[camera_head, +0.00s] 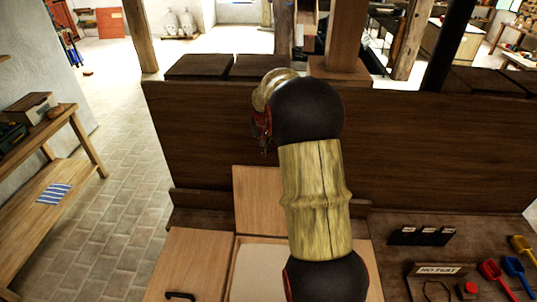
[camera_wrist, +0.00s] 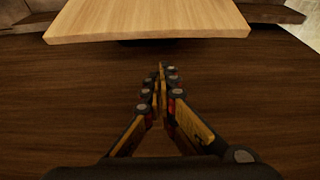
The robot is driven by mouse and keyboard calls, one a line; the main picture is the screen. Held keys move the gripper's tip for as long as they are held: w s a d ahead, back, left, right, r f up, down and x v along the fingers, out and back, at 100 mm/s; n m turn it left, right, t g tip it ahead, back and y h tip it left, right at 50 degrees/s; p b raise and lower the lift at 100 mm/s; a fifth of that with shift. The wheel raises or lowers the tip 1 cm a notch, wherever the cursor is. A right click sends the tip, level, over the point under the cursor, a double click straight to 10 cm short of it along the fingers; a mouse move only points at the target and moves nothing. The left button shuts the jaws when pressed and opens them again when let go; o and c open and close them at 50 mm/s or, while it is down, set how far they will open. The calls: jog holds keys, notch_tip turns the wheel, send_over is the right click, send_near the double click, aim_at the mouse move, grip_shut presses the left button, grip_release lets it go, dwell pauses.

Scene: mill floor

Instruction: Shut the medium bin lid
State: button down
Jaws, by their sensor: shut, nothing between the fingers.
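A light wood bin lid (camera_head: 258,198) stands raised against the dark back panel, behind an open bin (camera_head: 256,270) with a pale inside. I take this as the medium bin, though no size label is readable. The lid's edge appears across the top of the wrist view (camera_wrist: 150,22). My gripper (camera_wrist: 160,75) is shut and empty, with its fingertips just short of the lid's edge in that picture. In the head view my gripper (camera_head: 262,130) is partly hidden by my arm, above the lid. My arm covers the bin's right part.
A shut light wood lid with a black handle (camera_head: 182,295) lies left of the open bin. Coloured scoops (camera_head: 513,266) and a small sign (camera_head: 438,270) are on the dark counter at right. A wooden shelf (camera_head: 60,190) stands left, past clear brick floor.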

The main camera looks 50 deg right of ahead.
jog(key=x, duration=0.7)
jog(key=p+x, duration=0.1)
jog(key=x, duration=0.2)
jog(key=shift+s+d+f, duration=0.15)
jog(key=shift+d+f, duration=0.05)
jog(key=shift+d, duration=0.2)
jog(key=shift+a+b, duration=0.1)
jog(key=shift+b, duration=0.2)
